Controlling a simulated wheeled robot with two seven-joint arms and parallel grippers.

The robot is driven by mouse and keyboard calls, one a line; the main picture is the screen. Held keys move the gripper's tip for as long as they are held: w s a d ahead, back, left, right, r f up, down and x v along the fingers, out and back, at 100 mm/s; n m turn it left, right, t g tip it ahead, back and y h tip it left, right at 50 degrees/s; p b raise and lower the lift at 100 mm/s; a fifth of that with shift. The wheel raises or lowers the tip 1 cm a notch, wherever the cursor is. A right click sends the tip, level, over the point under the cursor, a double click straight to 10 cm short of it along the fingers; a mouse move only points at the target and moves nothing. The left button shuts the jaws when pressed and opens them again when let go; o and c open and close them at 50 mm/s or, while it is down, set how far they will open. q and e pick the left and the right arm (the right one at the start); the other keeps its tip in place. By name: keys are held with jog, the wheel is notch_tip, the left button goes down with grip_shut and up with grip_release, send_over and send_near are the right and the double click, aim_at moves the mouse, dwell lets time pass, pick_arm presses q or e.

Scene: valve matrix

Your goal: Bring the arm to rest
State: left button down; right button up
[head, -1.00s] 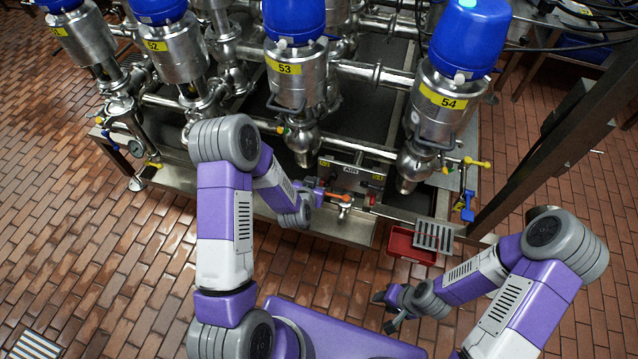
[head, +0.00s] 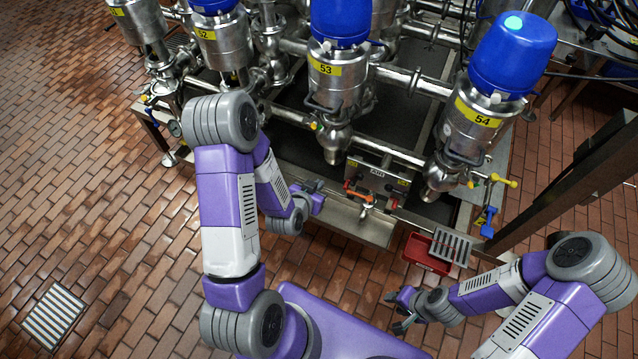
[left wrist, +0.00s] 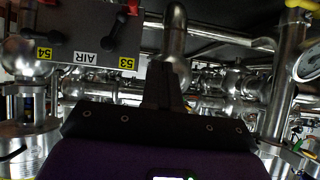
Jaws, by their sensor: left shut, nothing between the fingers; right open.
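My left gripper (head: 316,192) is shut and empty, just left of the small valve panel (head: 376,174) and apart from it. In the left wrist view the shut fingers (left wrist: 162,88) point up from the dark palm, with nothing between them. The panel also shows there at the upper left, upside down, with labels 54, AIR and 53 (left wrist: 90,38) and dark handles. In the head view an orange handle (head: 357,194) sits at the panel's lower left. My right gripper (head: 396,311) is open and empty, low over the floor in front of the frame.
Steel valves with blue caps, such as valve 53 (head: 338,78) and valve 54 (head: 474,120), stand behind the panel. A red tray (head: 422,251) with a grate is near my right gripper. A dark post (head: 570,187) rises at the right. Brick floor is open at the left.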

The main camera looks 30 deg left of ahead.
pick_arm(q)
jog(key=s+d+f+n+g+h+p, duration=0.1)
jog(key=s+d+f+g+h+p, duration=0.1)
jog(key=s+d+f+g, duration=0.2)
jog(key=s+d+f, duration=0.2)
jog(key=d, duration=0.1)
jog(key=shift+g+p, duration=0.35)
jog(key=shift+g, duration=0.05)
jog(key=c, duration=1.7)
grip_release()
jog(key=s+d+f+g, duration=0.1)
jog(key=s+d+g, duration=0.1)
jog(key=s, duration=0.1)
jog(key=s+d+n+g+h+p, duration=0.1)
jog(key=s+d+g, duration=0.1)
jog(key=s, duration=0.1)
jog(key=s+d+f+g+h+p, duration=0.1)
jog(key=s+d, duration=0.2)
jog(key=s, duration=0.1)
jog(key=shift+f+g, duration=0.35)
jog(key=shift+g, duration=0.05)
jog(key=o, duration=0.3)
jog(key=shift+s+d+n+h, duration=0.25)
jog(key=shift+n+h, duration=0.05)
jog(key=shift+o, duration=1.1)
jog(key=shift+f, duration=0.1)
